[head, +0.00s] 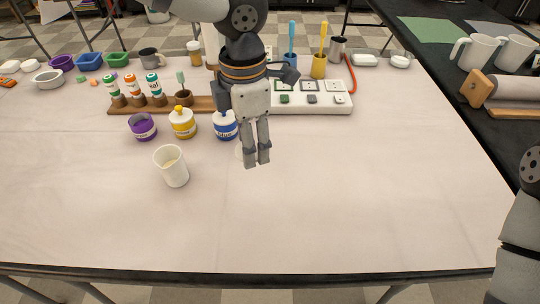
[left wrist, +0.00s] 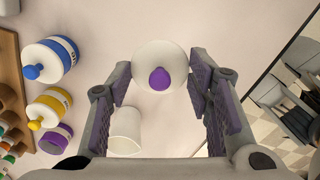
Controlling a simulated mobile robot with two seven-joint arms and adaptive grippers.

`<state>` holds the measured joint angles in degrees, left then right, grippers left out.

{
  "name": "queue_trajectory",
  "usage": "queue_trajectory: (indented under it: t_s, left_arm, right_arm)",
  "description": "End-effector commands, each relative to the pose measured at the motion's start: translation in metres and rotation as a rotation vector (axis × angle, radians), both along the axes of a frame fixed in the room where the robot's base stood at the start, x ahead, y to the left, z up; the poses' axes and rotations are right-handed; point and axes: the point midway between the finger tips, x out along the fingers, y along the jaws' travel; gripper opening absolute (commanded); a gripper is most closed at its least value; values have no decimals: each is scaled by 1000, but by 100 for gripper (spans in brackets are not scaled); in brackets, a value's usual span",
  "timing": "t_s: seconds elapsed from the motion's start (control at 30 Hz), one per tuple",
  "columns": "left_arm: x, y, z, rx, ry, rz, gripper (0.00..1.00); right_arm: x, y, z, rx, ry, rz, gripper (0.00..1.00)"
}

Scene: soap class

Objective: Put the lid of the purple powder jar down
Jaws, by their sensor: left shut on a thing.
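My left gripper (head: 257,163) points down over the open middle of the table. It is shut on a round white lid with a purple knob (left wrist: 160,66), held by its rim between the fingers. In the head view the lid (head: 239,152) is mostly hidden by the fingers; whether it touches the table I cannot tell. The purple powder jar (head: 142,127) stands to the left without a lid, and shows in the left wrist view (left wrist: 54,139). My right gripper is out of view.
A white cup (head: 172,167) stands left of my left gripper. Lidded yellow (head: 183,124) and blue (head: 225,126) jars stand behind it. A wooden rack (head: 150,108) and a switch board (head: 320,104) lie farther back. The front and right of the table (head: 380,200) are clear.

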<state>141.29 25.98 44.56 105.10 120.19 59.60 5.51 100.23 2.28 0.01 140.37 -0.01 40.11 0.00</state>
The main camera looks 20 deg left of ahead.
Motion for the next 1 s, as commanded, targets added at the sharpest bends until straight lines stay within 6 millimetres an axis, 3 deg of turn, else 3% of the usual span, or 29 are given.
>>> queue_trajectory:
  t_s: [0.03,0.1,0.37,0.5,0.87,0.9,0.97,1.0]
  left_arm:
    - [7,-3,-23,3,19,-1,34]
    - [18,-8,-36,3,15,-1,34]
    - [39,-17,-57,2,4,-2,34]
    - [39,-17,-82,3,5,-3,34]
    - [40,-17,-88,1,-1,-1,34]
    - [40,-17,-88,1,-1,-1,51]
    - [40,-17,-88,1,-1,-1,64]
    - [40,-17,-88,1,-1,-1,66]
  right_arm:
    - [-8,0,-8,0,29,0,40]
    - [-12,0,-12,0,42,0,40]
    - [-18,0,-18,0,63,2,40]
    - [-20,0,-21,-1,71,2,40]
    - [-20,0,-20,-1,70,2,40]
    - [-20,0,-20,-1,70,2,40]
    - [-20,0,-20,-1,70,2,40]
    - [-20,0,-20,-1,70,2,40]
